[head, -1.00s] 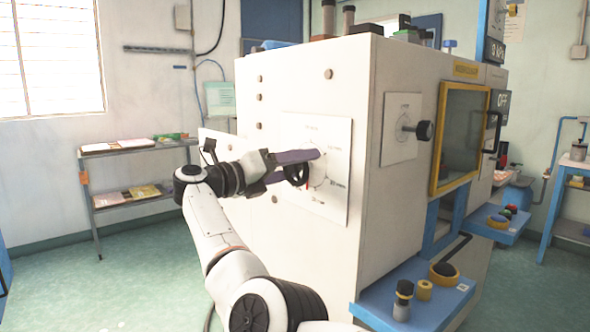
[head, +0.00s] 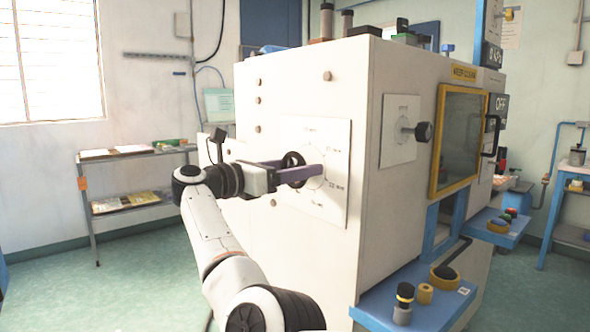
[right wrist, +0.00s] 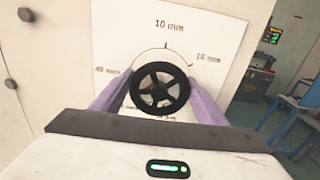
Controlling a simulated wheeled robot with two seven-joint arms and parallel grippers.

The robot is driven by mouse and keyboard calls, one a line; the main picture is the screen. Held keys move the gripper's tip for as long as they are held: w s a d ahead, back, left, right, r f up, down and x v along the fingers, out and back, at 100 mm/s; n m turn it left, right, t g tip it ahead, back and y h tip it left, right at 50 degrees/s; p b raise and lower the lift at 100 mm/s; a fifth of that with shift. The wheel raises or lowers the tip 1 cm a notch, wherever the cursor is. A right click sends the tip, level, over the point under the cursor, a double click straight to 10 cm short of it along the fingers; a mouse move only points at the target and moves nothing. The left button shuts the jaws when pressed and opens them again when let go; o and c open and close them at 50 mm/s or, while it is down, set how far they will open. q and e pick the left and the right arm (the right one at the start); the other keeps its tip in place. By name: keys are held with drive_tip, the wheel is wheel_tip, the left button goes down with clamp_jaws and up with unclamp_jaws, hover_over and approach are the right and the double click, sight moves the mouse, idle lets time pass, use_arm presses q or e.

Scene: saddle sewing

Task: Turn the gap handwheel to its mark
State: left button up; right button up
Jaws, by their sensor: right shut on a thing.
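The gap handwheel is a small black spoked wheel (head: 292,160) on a white dial plate (head: 335,150) on the machine's left-hand face. My right gripper (head: 303,168) is shut on it, with purple fingers on either side of the rim. In the right wrist view the handwheel (right wrist: 160,88) sits between the two fingers. The dial plate (right wrist: 205,35) there reads "10 mm" above the wheel, with a dark tick below the label. More labels stand to the right and left, and the one under the wheel is partly hidden. My left gripper is not in view.
A yellow-framed window (head: 461,140) and a blue ledge with controls (head: 425,305) are at the right. A shelf rack (head: 135,178) stands at the back left, with open floor before it.

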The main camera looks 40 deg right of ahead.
drive_tip(key=shift+f, duration=0.15)
drive_tip(key=o, duration=1)
drive_tip(key=shift+o, duration=0.2)
drive_tip(key=shift+a, duration=0.15)
drive_tip(key=a, duration=1)
drive_tip(key=shift+s+p, duration=0.3)
drive_tip(key=shift+s, duration=0.1)
